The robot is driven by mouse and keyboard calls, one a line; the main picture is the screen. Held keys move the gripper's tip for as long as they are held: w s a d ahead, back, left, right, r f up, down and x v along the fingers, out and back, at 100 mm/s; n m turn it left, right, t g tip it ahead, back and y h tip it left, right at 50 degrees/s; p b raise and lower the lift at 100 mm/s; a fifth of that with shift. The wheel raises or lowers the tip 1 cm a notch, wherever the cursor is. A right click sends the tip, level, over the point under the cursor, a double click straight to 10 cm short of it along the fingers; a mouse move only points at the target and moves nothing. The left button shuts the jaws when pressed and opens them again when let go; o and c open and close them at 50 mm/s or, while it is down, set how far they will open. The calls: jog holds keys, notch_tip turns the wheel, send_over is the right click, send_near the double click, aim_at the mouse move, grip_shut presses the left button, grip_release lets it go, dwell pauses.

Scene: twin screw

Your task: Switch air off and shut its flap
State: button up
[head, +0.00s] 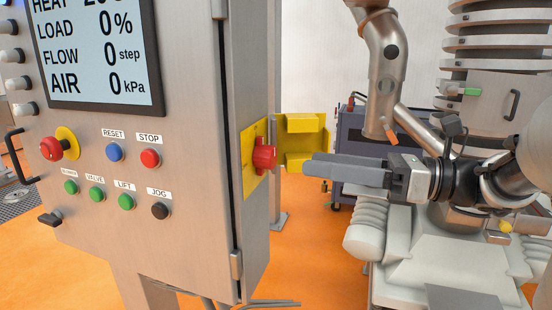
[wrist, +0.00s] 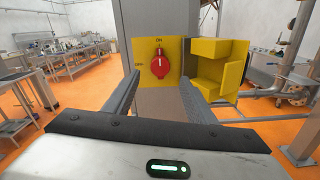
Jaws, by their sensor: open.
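The air switch is a red rotary knob (head: 264,156) on a yellow plate (head: 249,172) on the cabinet's side. In the wrist view the knob (wrist: 161,65) appears upright, its mark toward the label at the top; another label is at its left. The yellow flap (head: 302,124) stands open, swung out to the right of the plate; its hollow inside shows in the wrist view (wrist: 206,76). My gripper (head: 308,164) is open and empty, pointing at the knob from a short distance. In the wrist view its fingers (wrist: 161,84) lie either side below the knob.
The cabinet's front (head: 190,190) carries buttons and a display (head: 95,50) reading AIR 0 kPa. A red emergency button (head: 51,149) sits at left. A dark wheeled cabinet (head: 350,140) stands behind my gripper. Orange floor is open below the knob.

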aim_at(274, 158)
jog(key=x, duration=0.8)
jog(key=shift+w+a, duration=0.15)
jog(key=shift+a, duration=0.25)
jog(key=c, duration=1)
jog(key=shift+c, duration=0.2)
